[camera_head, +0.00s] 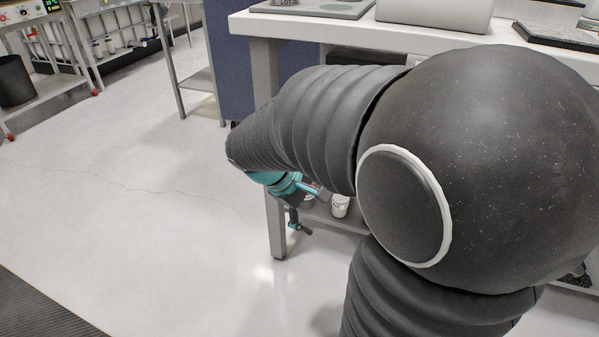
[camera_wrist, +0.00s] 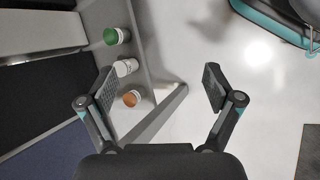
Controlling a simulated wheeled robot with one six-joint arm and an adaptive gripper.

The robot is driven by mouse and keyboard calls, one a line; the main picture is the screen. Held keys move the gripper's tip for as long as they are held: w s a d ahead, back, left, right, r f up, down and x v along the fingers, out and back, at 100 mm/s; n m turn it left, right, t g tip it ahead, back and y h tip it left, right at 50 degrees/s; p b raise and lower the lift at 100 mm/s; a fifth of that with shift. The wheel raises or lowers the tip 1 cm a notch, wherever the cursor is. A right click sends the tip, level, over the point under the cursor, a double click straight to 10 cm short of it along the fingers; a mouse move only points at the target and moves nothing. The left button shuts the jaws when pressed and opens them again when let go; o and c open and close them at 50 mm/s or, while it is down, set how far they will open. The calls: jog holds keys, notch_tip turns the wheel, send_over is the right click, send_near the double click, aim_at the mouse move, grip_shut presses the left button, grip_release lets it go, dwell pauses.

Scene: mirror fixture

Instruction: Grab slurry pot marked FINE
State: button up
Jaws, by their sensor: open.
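Three small pots stand in a row on a low shelf in the wrist view. One has a green top (camera_wrist: 111,37), the middle one is white (camera_wrist: 125,67), and one has an orange-brown top (camera_wrist: 130,99). Their markings are too small to read, so I cannot tell which is marked FINE. In the head view a white pot (camera_head: 340,206) shows on the low shelf, partly behind my arm. My gripper (camera_wrist: 158,88) is open and empty, with its left finger near the pots and apart from them. It also shows in the head view (camera_head: 308,210), beside the table leg.
The low shelf (camera_wrist: 152,60) has a grey edge, and a table leg (camera_wrist: 158,114) runs close to my left finger. Free floor (camera_head: 130,200) lies to the left in the head view.

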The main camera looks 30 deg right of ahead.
jog(key=w+d+f+n+t+h+b, duration=0.1)
jog(key=w+d+f+n+h+b, duration=0.1)
jog(key=w+d+f+n+h, duration=0.45)
jog(key=w+d+f+n+t+h+b, duration=0.1)
jog(key=w+f+n, duration=0.2)
jog(key=w+f, duration=0.65)
jog(key=w+d+f+n+t+h+b, duration=0.1)
jog(key=w+d+f+n+h+b, duration=0.25)
jog(key=f, duration=0.75)
jog(key=shift+n, duration=0.9)
jog(key=shift+w+d+f+p, duration=0.1)
jog(key=shift+w+d, duration=0.3)
jog(key=shift+d, duration=1.85)
jog(key=shift+w+d+p, duration=0.15)
jog(key=shift+w+d, duration=0.2)
jog(key=shift+d, duration=1.85)
jog(key=shift+w+d+f+p, duration=0.1)
jog(key=shift+w+d, duration=0.3)
jog(key=shift+d, duration=1.85)
jog(key=c, duration=1.3)
jog(key=shift+r, duration=0.1)
jog(key=shift+c, duration=0.8)
jog(key=shift+r, duration=0.1)
